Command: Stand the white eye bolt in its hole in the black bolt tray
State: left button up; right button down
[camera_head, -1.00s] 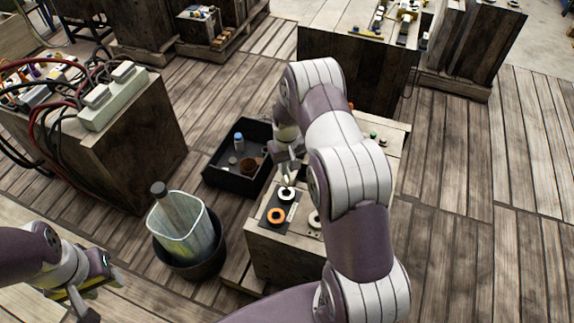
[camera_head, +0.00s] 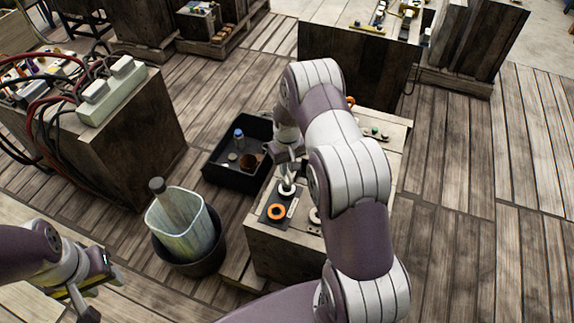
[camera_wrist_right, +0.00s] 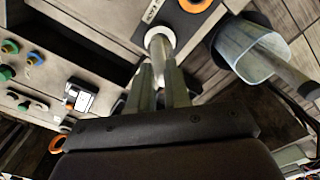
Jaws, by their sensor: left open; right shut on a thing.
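The black bolt tray (camera_head: 268,217) lies on the near end of the wooden bench. It has an orange ring (camera_head: 276,212) and a white ring (camera_head: 287,188); both also show in the wrist view, the orange ring (camera_wrist_right: 196,4) and the white ring (camera_wrist_right: 160,33). My right gripper (camera_wrist_right: 159,72) is shut on the white eye bolt (camera_wrist_right: 158,50), directly over the white ring. The bolt is mostly hidden between the fingers; I cannot tell how deep its end sits. My left gripper (camera_head: 96,287) is open and empty at the lower left, away from the tray.
A black crate (camera_head: 222,176) with small items stands left of the bench. A bin (camera_head: 200,262) holding a clear container (camera_head: 180,225) is nearer. Small coloured parts (camera_head: 374,132) lie further back on the bench. My right arm covers much of the bench.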

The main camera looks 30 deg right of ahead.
jog(key=shift+f, duration=0.15)
jog(key=shift+f+b, duration=0.3)
jog(key=shift+f, duration=0.15)
dwell(0.5)
jog(key=shift+f+b, duration=0.4)
jog(key=shift+f+b, duration=0.4)
jog(key=shift+f, duration=0.1)
dwell(0.6)
jog(key=c, duration=1)
grip_release()
notch_tip(320, 180, up, 13)
jog(key=shift+f, duration=0.15)
